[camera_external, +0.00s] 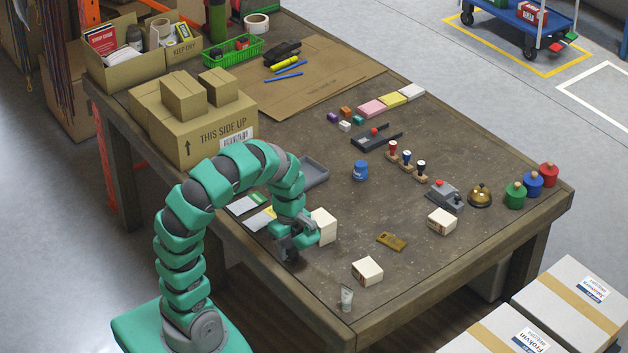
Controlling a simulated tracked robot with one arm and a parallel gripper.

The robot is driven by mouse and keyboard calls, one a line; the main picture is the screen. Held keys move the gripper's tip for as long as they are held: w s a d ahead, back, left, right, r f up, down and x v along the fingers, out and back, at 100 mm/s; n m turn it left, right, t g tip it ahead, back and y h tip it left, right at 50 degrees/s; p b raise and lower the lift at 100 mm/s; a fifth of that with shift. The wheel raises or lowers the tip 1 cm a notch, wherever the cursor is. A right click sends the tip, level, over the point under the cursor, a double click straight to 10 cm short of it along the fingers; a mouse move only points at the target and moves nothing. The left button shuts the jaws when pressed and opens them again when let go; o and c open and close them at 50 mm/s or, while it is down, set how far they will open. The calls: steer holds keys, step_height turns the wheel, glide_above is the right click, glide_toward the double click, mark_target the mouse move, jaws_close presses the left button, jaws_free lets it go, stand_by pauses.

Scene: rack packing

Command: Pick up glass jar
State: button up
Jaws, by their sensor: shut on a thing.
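My gripper (288,252) is low over the near left part of the table, its dark fingers pointing down. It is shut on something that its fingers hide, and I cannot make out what. A cream-white box (324,226) stands right beside the gripper, partly behind it; I cannot tell whether they touch. No glass jar can be made out for certain. A small pale container (346,298) stands upright at the near table edge, right of the gripper and apart from it; it is too small to identify surely.
Two more white boxes (367,271) (441,222) and a brass-coloured piece (391,241) lie to the right. A blue container (360,170), stamps (407,159) and a bell (480,196) stand farther back. A grey tray (314,173) lies behind my arm. Cartons (205,129) fill the back left.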

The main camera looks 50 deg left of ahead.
mark_target(291, 244)
steer(key=shift+r, duration=0.55)
step_height(291, 244, up, 3)
steer(key=shift+w+f+p, duration=0.1)
steer(key=shift+f+p, duration=0.05)
steer(key=shift+p, duration=0.6)
steer(key=s+d+r+b, duration=0.1)
steer(key=s, duration=1.5)
steer(key=shift+b, duration=0.35)
steer(key=shift+r, duration=0.1)
